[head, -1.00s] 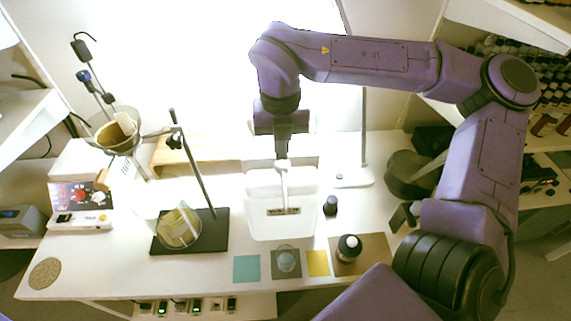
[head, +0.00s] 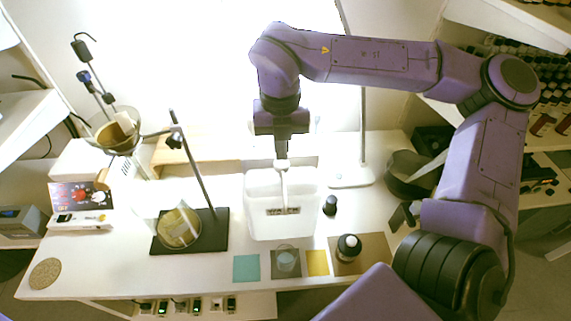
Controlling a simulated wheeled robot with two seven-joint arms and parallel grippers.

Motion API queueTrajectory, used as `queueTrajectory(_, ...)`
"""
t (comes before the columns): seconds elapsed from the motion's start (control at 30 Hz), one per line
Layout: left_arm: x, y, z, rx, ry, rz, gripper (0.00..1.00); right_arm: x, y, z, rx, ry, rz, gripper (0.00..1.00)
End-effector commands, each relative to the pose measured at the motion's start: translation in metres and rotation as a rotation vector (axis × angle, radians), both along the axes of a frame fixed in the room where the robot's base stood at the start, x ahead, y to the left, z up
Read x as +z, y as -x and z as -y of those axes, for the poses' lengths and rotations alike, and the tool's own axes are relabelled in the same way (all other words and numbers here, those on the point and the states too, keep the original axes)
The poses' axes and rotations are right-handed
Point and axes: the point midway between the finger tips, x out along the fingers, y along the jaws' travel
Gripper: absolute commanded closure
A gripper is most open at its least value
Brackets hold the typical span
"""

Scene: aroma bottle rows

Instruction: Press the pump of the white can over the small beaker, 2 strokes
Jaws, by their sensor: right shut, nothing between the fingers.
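The white can (head: 281,218) stands upright on the white table, with a label on its front and a white pump (head: 284,172) on top whose spout points toward the front. The small beaker (head: 286,260) stands on a brown-grey square mat just in front of the can. My right gripper (head: 282,154) points straight down, shut and empty, with its tips at the top of the pump head. The exact contact is too small to tell. My left gripper is not in view.
A ring stand (head: 219,240) with a glass vessel (head: 180,228) on its base is left of the can. A dark bottle (head: 349,247) and a small black vial (head: 330,205) are on the right. Teal (head: 246,268) and yellow (head: 317,262) mats lie flat in front.

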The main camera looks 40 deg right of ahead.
Motion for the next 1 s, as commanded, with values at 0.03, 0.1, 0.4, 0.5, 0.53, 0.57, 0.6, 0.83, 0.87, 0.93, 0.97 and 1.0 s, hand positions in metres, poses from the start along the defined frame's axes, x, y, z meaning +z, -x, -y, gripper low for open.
queueTrajectory(0.03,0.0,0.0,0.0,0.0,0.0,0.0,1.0,0.0,0.0,0.0,0.0,0.0,0.0,1.0)
queueTrajectory(0.1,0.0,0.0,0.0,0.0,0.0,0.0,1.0,0.0,0.0,0.0,0.0,0.0,0.0,1.0)
queueTrajectory(0.4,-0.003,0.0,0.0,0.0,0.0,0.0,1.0,-0.004,0.0,0.0,0.0,0.0,0.0,1.0)
queueTrajectory(0.5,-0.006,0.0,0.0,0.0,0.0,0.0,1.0,-0.007,0.0,0.0,0.0,0.0,0.0,1.0)
queueTrajectory(0.53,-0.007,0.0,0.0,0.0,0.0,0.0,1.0,-0.009,0.0,0.0,0.0,0.0,0.0,1.0)
queueTrajectory(0.57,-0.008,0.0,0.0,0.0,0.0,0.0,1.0,-0.01,0.0,0.0,0.0,0.0,0.0,1.0)
queueTrajectory(0.6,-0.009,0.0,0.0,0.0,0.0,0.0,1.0,-0.011,0.0,0.0,0.0,0.0,0.0,1.0)
queueTrajectory(0.83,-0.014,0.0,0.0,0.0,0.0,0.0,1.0,-0.019,0.0,0.0,0.0,0.0,0.0,1.0)
queueTrajectory(0.87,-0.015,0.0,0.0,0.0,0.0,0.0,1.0,-0.02,0.0,0.0,0.0,0.0,0.0,1.0)
queueTrajectory(0.93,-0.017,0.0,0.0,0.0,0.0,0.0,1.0,-0.023,0.0,0.0,0.0,0.0,0.0,1.0)
queueTrajectory(0.97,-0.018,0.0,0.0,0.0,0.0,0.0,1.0,-0.024,0.0,0.0,0.0,0.0,0.0,1.0)
queueTrajectory(1.0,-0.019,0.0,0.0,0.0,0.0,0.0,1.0,-0.025,0.0,0.0,0.0,0.0,0.0,1.0)
